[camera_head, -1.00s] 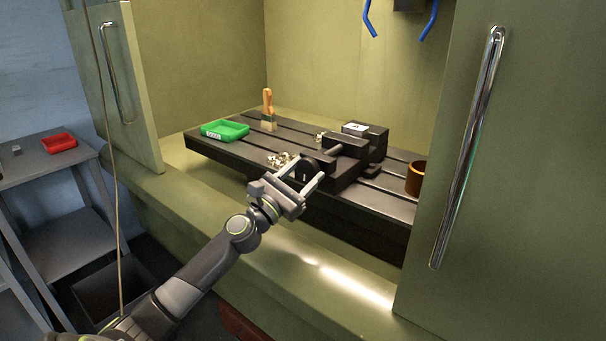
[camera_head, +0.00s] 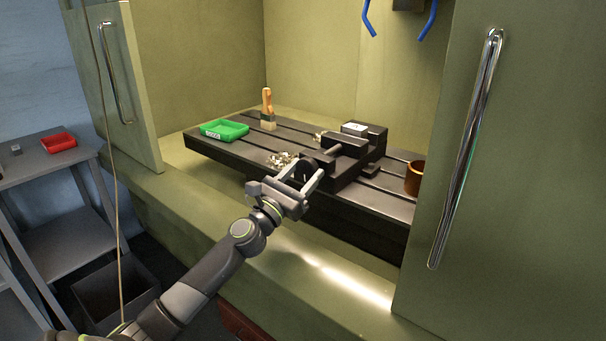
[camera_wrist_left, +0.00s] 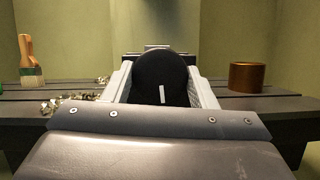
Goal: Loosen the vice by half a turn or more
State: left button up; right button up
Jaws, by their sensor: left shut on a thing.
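The dark vice (camera_head: 345,158) stands on the slotted black machine table, with a lighter block in its jaws. Its round black handwheel (camera_wrist_left: 160,80) faces my left wrist camera and carries a white mark, which looks nearly upright with a slight tilt. My left gripper (camera_head: 304,178) has its two fingers on either side of the handwheel and is shut on it. In the left wrist view the fingers (camera_wrist_left: 161,88) flank the wheel's left and right edges. The vice body behind the wheel is mostly hidden there. My right gripper is not in view.
A green tray (camera_head: 224,130), a brush (camera_head: 268,110) and metal shavings (camera_head: 281,160) lie on the table (camera_head: 250,150) left of the vice. A copper-coloured cup (camera_head: 415,178) stands to the right. Cabinet doors with long handles (camera_head: 467,150) flank the opening.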

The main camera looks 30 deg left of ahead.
pick_arm(q)
jog(key=o, duration=1)
jog(key=shift+c, duration=0.2)
jog(key=shift+f, duration=0.1)
jog(key=shift+s+f+b, duration=0.2)
jog(key=shift+s+b, duration=0.1)
jog(key=b+v, duration=0.1)
jog(key=v, duration=0.1)
jog(key=shift+s+f+b, duration=0.25)
jog(key=shift+f+b, duration=0.05)
jog(key=b, duration=0.6)
send_near(305, 175)
jog(key=d+v, duration=0.1)
jog(key=v, duration=0.5)
jog(key=shift+s+a+f, duration=0.1)
jog(key=shift+s+a, duration=0.5)
jog(key=shift+s, duration=0.3)
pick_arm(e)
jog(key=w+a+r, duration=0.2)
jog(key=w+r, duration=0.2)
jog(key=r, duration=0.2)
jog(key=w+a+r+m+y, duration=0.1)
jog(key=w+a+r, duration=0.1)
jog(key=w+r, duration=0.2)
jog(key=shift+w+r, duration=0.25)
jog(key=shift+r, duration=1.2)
